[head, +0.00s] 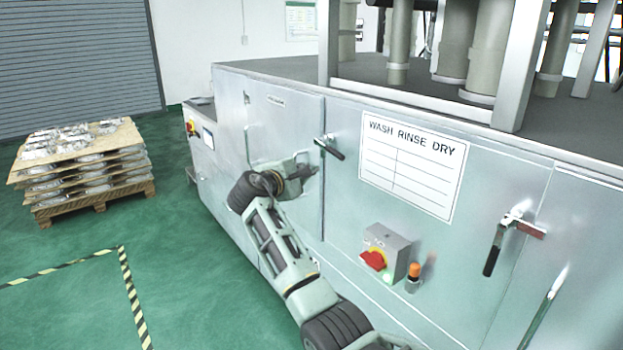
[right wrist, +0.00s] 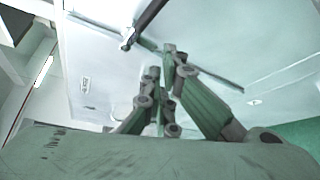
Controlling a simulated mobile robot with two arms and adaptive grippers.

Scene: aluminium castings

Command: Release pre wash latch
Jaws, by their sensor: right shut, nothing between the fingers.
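A latch with a black handle (head: 330,149) sits at the right edge of the left door (head: 284,125) on the metal washing machine. Its handle slants down to the right. In the right wrist view a dark latch handle (right wrist: 145,18) shows at the top, beyond the fingertips. My right gripper (head: 312,170) is shut and empty, just below and left of this latch; I see no clear contact. Its fingers (right wrist: 166,62) come together in the right wrist view. A second latch (head: 497,240) with a red tag is on the right door, its black handle hanging down. My left gripper is out of view.
A red rotary switch (head: 373,260) on a grey box and an orange button (head: 414,271) stick out of the front panel. A sign (head: 412,165) reads WASH RINSE DRY. A pallet of castings (head: 85,168) stands at left. Green floor (head: 190,270) is clear left of the machine.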

